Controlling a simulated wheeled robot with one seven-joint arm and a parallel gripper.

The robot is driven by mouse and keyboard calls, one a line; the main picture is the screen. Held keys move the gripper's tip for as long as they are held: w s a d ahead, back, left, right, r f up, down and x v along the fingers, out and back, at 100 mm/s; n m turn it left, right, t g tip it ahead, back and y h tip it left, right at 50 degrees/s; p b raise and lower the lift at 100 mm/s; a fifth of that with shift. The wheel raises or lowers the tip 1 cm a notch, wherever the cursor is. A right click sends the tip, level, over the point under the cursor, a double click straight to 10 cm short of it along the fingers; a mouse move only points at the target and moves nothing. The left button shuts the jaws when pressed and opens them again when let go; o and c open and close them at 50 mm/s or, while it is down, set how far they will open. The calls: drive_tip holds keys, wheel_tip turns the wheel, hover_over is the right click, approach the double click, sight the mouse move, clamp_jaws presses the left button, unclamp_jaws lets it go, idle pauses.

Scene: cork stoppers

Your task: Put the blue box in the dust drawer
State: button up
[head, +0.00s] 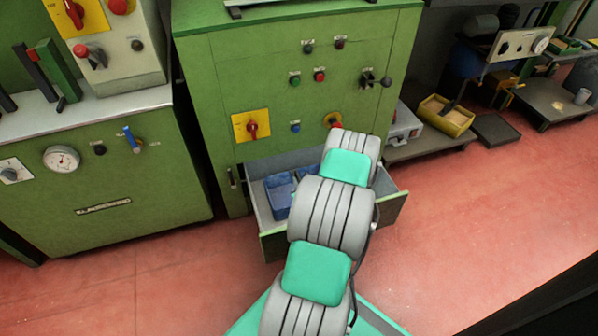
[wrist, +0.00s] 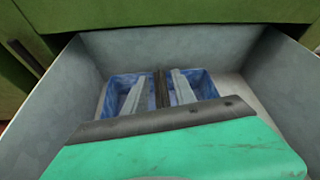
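The open drawer (head: 272,239) juts from the middle green cabinet, and its grey side wall shows in the wrist view (wrist: 72,85). The blue box (head: 279,196) is inside the drawer; part of the blue is hidden behind my arm. In the wrist view blue walls show as a left part (wrist: 116,86) and a right part (wrist: 205,83), with a dark upright strip (wrist: 160,88) between them. Whether this is one box or two, I cannot tell. My gripper (wrist: 160,76) is over the blue parts, its grey fingers apart on either side of the strip. My arm hides it in the head view.
The cabinet front (head: 285,90) with knobs and a yellow switch plate rises behind the drawer. Another green cabinet (head: 100,200) stands at left. A low shelf with a yellow bin (head: 446,115) is at right. Red floor (head: 470,220) is clear at right.

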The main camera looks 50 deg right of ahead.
drive_tip(key=shift+v, duration=0.9)
drive_tip(key=w+a+r+n+y, duration=0.7)
drive_tip(key=w+a+r+n, duration=0.3)
drive_tip(key=w+a+n, duration=0.4)
drive_tip(key=s+a+r+n+g+y, duration=0.1)
drive_tip(key=a+r+n+g, duration=0.1)
drive_tip(key=a+r+n, duration=0.35)
drive_tip(key=s+a+r+n+g+y, duration=0.1)
drive_tip(key=s+a+r+n+g, duration=0.1)
drive_tip(key=a+n, duration=0.6)
drive_tip(key=s+a+r+n+g, duration=0.1)
drive_tip(key=s+a+r+n, duration=0.2)
drive_tip(key=s, duration=0.3)
drive_tip(key=s+a+r+n+g, duration=0.2)
drive_tip(key=s+a+r+n, duration=0.1)
drive_tip(key=s+a+n, duration=0.2)
drive_tip(key=s+a+r+n+g+h, duration=0.1)
drive_tip(key=s+a+r+n+g, duration=0.1)
drive_tip(key=s+a+n, duration=0.3)
drive_tip(key=s+a+r, duration=0.1)
drive_tip(key=s, duration=0.2)
drive_tip(key=shift+s+r, duration=0.2)
drive_tip(key=shift+r, duration=0.15)
